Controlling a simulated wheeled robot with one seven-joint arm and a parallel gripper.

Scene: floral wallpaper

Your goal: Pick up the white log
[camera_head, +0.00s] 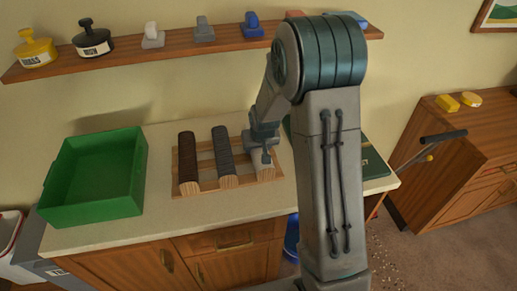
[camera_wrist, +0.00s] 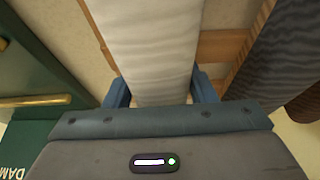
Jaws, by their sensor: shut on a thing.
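The white log (camera_wrist: 152,45) lies lengthwise between my gripper's fingers in the wrist view, with one blue finger on each side. My gripper (camera_wrist: 160,92) is shut on it. In the head view my gripper (camera_head: 262,150) is over the right end of the wooden rack (camera_head: 214,189), and the near end of the white log (camera_head: 265,173) shows just below it. Much of the log is hidden there by my gripper. I cannot tell whether it touches the rack.
A brown log (camera_head: 188,160) and a dark grey log (camera_head: 223,153) lie on the rack. A green tray (camera_head: 97,212) stands at the counter's left. A dark green box (camera_head: 373,163) is at the right. A shelf (camera_head: 130,60) with weights runs above.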

